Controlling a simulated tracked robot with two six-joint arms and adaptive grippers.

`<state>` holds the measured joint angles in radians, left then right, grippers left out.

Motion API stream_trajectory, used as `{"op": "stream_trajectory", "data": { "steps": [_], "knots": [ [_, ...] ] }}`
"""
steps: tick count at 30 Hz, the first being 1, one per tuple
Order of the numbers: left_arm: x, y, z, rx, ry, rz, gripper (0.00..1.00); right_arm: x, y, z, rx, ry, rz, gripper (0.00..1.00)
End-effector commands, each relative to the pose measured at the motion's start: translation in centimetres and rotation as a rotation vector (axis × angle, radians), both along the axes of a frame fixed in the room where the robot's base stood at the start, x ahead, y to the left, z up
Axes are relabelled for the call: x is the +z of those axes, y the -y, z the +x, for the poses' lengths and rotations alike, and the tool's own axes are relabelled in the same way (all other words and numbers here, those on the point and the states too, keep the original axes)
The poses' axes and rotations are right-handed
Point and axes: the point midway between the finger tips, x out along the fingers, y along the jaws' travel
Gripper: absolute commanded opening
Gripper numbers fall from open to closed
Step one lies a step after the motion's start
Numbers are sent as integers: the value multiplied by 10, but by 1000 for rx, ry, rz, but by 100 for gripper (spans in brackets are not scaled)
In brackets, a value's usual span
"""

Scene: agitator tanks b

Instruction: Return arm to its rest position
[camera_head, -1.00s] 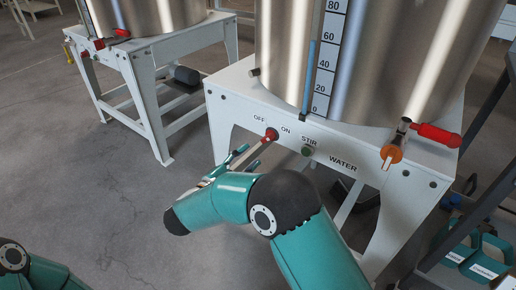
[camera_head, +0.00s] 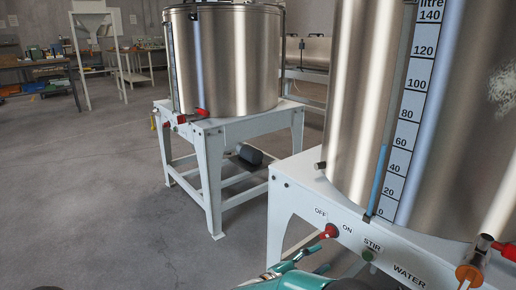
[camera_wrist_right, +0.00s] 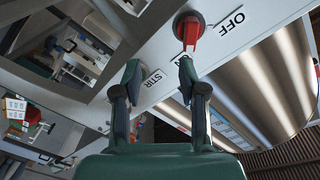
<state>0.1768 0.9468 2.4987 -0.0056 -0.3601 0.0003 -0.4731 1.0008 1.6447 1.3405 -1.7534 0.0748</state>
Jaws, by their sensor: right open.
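My right gripper (camera_head: 305,262) shows at the bottom edge of the head view, below the red OFF/ON switch (camera_head: 330,231) on the near tank's white stand (camera_head: 283,205). Most of my right arm is cut off by the frame. In the right wrist view, my right gripper (camera_wrist_right: 160,78) has its two fingers apart with nothing between them. The red switch (camera_wrist_right: 190,32) is beyond the fingertips, apart from them, and a finger partly covers the ON label. The green STIR button (camera_head: 369,254) is right of the switch in the head view. My left gripper is out of view.
A second tank (camera_head: 228,60) stands on a white frame behind. Open grey floor (camera_head: 100,200) lies to the left, with a workbench (camera_head: 40,67) far back.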

Motion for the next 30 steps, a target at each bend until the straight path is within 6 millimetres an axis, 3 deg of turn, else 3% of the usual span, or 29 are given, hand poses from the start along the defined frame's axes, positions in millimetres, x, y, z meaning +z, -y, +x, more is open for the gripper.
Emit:
{"op": "stream_trajectory", "data": {
  "steps": [1, 5, 7, 10, 12, 15, 18, 24, 30],
  "knots": [
    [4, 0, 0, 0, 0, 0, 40, -8, 28, -1, -48, -29, -5, 42],
    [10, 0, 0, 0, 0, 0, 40, -43, 100, -6, -67, -142, -52, 42],
    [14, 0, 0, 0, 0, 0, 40, -78, 131, -6, 19, -246, -48, 42],
    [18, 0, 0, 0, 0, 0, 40, -143, 151, -17, 226, -441, 14, 42],
    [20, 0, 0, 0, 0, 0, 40, -191, 143, -36, 405, -591, 89, 42],
    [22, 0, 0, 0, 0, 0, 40, -245, 111, -80, 661, -789, 209, 42],
    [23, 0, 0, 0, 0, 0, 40, -278, 70, -129, 891, -953, 313, 42],
    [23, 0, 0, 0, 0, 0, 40, -298, 4, -213, 1242, -1181, 431, 42],
    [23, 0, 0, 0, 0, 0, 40, -298, -32, -282, 1510, -1372, 507, 42]
  ]
}}
